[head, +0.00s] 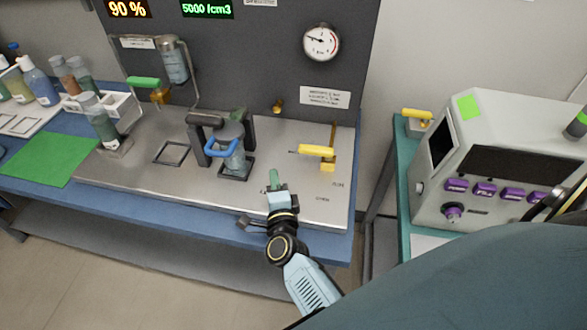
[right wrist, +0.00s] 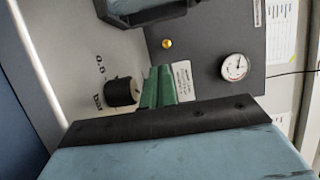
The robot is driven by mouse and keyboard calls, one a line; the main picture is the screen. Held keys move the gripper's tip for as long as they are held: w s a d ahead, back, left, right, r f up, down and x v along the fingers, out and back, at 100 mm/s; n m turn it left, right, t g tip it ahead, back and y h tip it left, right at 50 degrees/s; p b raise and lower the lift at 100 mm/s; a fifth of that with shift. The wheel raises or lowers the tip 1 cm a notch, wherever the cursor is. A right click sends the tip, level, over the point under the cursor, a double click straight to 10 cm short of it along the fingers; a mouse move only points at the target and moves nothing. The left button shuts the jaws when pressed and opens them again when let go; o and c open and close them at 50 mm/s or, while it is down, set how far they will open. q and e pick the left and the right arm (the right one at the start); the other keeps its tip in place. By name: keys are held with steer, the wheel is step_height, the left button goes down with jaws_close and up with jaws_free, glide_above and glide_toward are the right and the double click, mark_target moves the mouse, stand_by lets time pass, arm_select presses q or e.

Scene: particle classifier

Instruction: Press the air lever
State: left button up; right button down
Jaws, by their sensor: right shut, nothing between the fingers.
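A yellow lever (head: 317,151) lies roughly level on a post at the right end of the metal plate, with small lettering on the plate in front of it. It is the likely air lever, but no readable label confirms this. My right gripper (head: 273,180) is shut and empty, to the left of and nearer than the yellow lever and apart from it. Its green fingertips (right wrist: 158,87) are together in the right wrist view, close to a dark round knob (right wrist: 121,92); I cannot tell whether they touch. My left gripper is not in view.
A blue-handled vessel (head: 231,150) stands left of the lever. A green lever (head: 143,82) is farther left, beside bottles (head: 104,125). A round gauge (head: 321,43) hangs on the panel. A grey instrument (head: 500,155) and another yellow lever (head: 416,114) are at right.

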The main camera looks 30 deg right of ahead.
steer(key=shift+s+a, duration=0.1)
steer(key=shift+a, duration=1.8)
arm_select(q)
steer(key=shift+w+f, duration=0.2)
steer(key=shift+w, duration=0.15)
